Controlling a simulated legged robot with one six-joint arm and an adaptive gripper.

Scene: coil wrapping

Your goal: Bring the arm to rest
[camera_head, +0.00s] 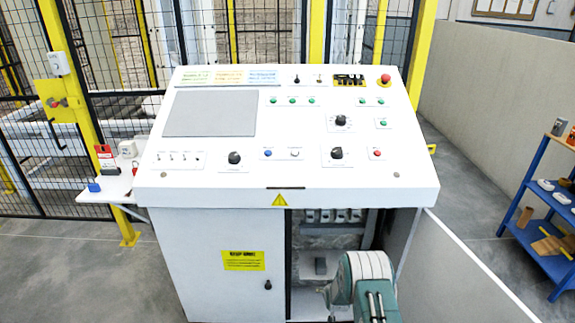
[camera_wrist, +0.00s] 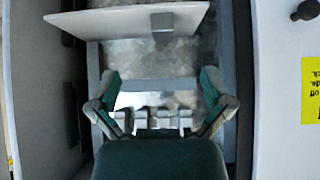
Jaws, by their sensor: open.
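My gripper (camera_wrist: 159,78) shows in the wrist view with its two teal and grey fingers spread wide apart. Nothing is between the fingers. It faces the open compartment of a white control cabinet, and this view is upside down. In the head view, part of my white and teal arm stands at the bottom, in front of the compartment; I cannot make out the fingertips there. Inside the compartment, a row of grey parts (camera_head: 335,215) sits at the top and a small grey block (camera_head: 320,266) lower down. The block also shows in the wrist view (camera_wrist: 162,22).
The white control console (camera_head: 225,190) overhangs the compartment. The closed door (camera_head: 210,265) is on the left, the open door (camera_head: 400,235) on the right. A side shelf (camera_head: 118,185) holds small items. A blue rack (camera_head: 530,200) stands far right. A yellow-framed fence is behind.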

